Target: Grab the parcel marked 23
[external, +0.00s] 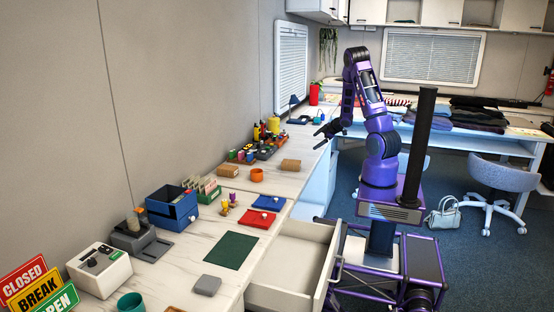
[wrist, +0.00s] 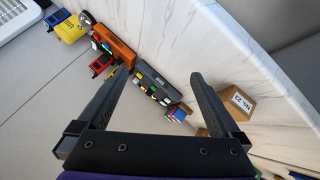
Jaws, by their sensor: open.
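The parcel marked "No. 23" (wrist: 238,100) is a small brown box with a white label, at the right in the wrist view, near the counter edge and just beyond the right finger. In the external view it appears to be the brown box (external: 290,165) near the counter's front edge; its label is not readable there. My gripper (external: 325,131) is above the counter, farther back than this box. In the wrist view my gripper (wrist: 158,82) has its two fingers wide apart with nothing held between them.
Another brown box (external: 229,170) lies nearer the wall. An orange cup (external: 256,176) stands between and in front of the boxes. Several coloured items line the wall, including an orange holder (wrist: 114,46) and a dark tray (wrist: 156,82). An open drawer (external: 290,262) juts out in front.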

